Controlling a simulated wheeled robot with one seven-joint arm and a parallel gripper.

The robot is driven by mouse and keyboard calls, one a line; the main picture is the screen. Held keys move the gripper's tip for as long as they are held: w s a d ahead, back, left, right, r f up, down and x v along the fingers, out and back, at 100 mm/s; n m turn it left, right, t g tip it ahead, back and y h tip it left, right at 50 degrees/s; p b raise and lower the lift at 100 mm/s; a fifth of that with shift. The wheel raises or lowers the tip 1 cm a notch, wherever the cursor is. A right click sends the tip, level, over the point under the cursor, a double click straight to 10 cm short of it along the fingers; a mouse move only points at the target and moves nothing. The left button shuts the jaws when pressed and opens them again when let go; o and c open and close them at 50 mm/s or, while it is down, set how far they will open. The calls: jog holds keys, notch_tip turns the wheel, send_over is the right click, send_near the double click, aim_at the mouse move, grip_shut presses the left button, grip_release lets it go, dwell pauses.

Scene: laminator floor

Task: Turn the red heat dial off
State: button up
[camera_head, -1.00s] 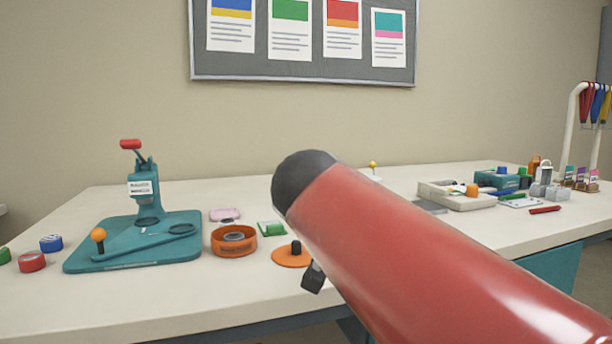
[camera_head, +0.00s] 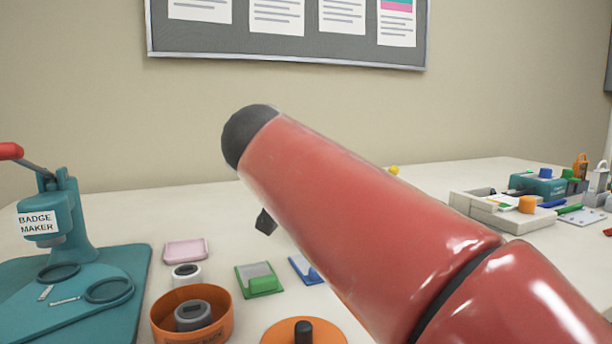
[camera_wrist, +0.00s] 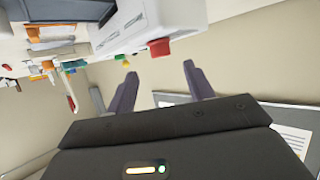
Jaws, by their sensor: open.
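A red knob (camera_wrist: 159,48), which looks like the heat dial, sticks out from a white machine (camera_wrist: 135,22) in the wrist view. My gripper (camera_wrist: 160,70) is open and empty, with its two dark fingers apart. In the picture, the red knob appears between and just beyond the fingertips. I see no contact, and the exact gap cannot be told. I cannot read the knob's setting. In the head view, my red arm covers the middle of the table, and neither the dial nor the white machine can be made out.
The badge maker (camera_head: 65,225) stands at left, with an orange bowl (camera_head: 190,318) and a pink tray (camera_head: 185,250) beside it. A light tray with an orange block (camera_head: 527,204) and a teal box (camera_head: 540,183) sit at right. A notice board (camera_head: 290,38) hangs behind.

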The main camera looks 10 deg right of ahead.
jog(key=x, duration=0.8)
jog(key=shift+w+r, duration=0.1)
jog(key=c, duration=1)
jog(key=shift+o, duration=0.2)
jog(key=shift+p, duration=0.3)
